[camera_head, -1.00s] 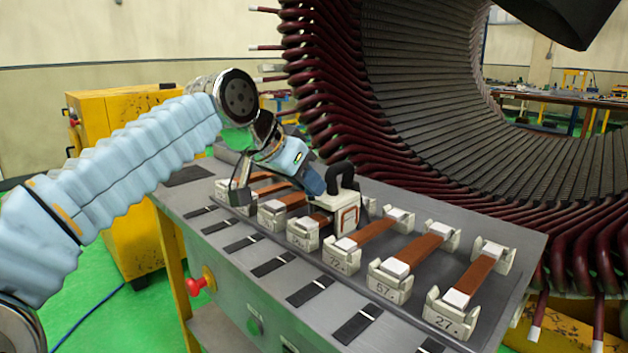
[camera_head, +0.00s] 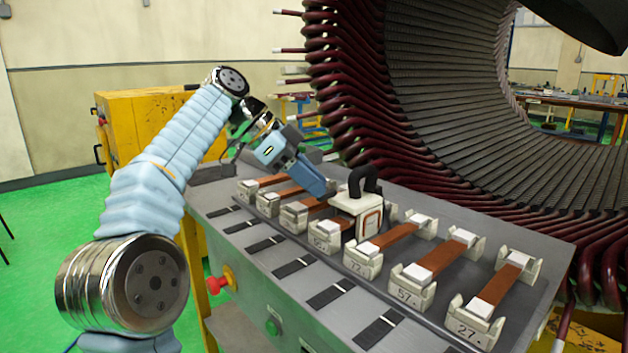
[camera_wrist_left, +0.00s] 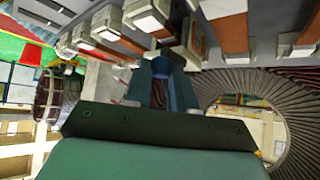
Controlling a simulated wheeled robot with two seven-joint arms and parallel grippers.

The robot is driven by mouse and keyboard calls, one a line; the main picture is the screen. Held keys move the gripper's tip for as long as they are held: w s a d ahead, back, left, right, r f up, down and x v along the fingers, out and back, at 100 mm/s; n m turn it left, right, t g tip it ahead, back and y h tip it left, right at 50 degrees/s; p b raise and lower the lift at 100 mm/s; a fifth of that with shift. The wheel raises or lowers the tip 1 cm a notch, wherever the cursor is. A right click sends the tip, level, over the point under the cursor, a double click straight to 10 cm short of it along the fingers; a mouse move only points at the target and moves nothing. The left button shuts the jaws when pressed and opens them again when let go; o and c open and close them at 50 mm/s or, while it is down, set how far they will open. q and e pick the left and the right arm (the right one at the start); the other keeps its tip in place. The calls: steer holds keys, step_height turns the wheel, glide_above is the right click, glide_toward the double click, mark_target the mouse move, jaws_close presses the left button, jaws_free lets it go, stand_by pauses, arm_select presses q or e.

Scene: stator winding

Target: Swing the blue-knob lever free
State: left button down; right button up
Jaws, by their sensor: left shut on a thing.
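My left gripper (camera_head: 318,188) reaches down from the upper left over the grey bench, beside a white block with a black handle (camera_head: 358,205). In the left wrist view its two blue-grey fingers (camera_wrist_left: 165,78) are close together, with a dark brownish thing (camera_wrist_left: 158,94) between them. That thing is mostly hidden, and I cannot tell what it is. I cannot make out a blue knob or its lever for sure in either view. My right gripper is not in view.
The grey bench (camera_head: 238,238) carries a row of white numbered clamps (camera_head: 411,289) holding copper-coloured strips (camera_head: 500,284). A red knob (camera_head: 216,284) juts from its front. The large stator (camera_head: 440,110) with dark red coil ends stands close behind. A yellow cabinet (camera_head: 150,122) is at the left.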

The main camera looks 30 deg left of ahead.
arm_select(q)
steer(key=shift+w+a+m, duration=0.1)
steer(key=shift+m, duration=0.2)
steer(key=c, duration=1)
jaws_free()
steer(key=shift+o, duration=0.2)
